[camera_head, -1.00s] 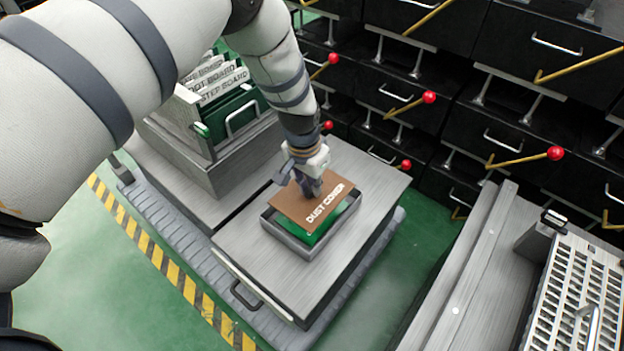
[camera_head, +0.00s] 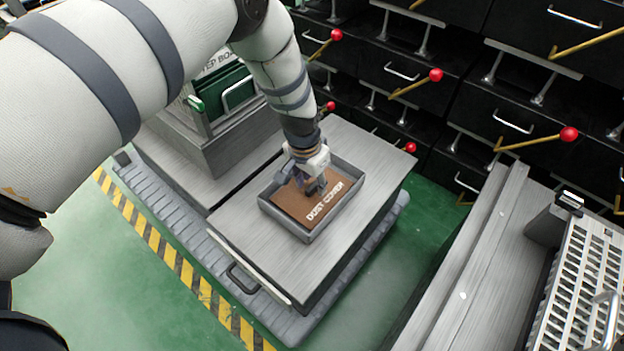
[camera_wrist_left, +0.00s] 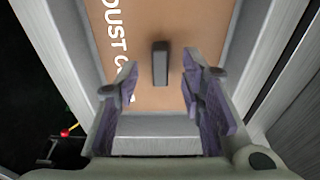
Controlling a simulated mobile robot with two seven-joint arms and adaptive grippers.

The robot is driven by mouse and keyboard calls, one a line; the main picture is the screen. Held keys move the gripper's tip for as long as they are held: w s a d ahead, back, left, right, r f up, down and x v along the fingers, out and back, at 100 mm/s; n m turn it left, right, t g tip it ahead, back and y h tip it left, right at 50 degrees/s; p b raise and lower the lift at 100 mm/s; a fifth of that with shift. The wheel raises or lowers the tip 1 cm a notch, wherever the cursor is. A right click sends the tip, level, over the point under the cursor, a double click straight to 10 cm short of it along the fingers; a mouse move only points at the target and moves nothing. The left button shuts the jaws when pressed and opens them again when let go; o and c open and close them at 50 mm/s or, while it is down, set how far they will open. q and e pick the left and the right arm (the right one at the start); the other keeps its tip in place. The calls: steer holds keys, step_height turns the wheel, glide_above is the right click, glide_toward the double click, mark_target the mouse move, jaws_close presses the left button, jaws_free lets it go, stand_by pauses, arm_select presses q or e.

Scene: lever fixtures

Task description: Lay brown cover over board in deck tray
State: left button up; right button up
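The brown cover (camera_head: 293,207), lettered "DUST COVER", lies inside the grey deck tray (camera_head: 336,214) and looks about level within its walls. No green of the board shows; the cover hides whatever lies under it. My left gripper (camera_head: 313,187) is low over the cover. In the left wrist view, its fingers (camera_wrist_left: 159,80) stand apart on both sides of the cover's dark upright grip (camera_wrist_left: 160,62), with gaps between fingers and grip. The cover (camera_wrist_left: 175,30) fills the tray floor there. My right gripper is not in view.
A rack with green boards (camera_head: 228,90) stands behind on the left. Black drawers with red-knobbed levers (camera_head: 436,75) line the back. A metal bench with a perforated case (camera_head: 580,290) is at the right. The deck (camera_head: 330,255) around the tray is clear.

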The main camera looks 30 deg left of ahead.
arm_select(q)
step_height(320, 180, up, 12)
steer(key=s, duration=0.2)
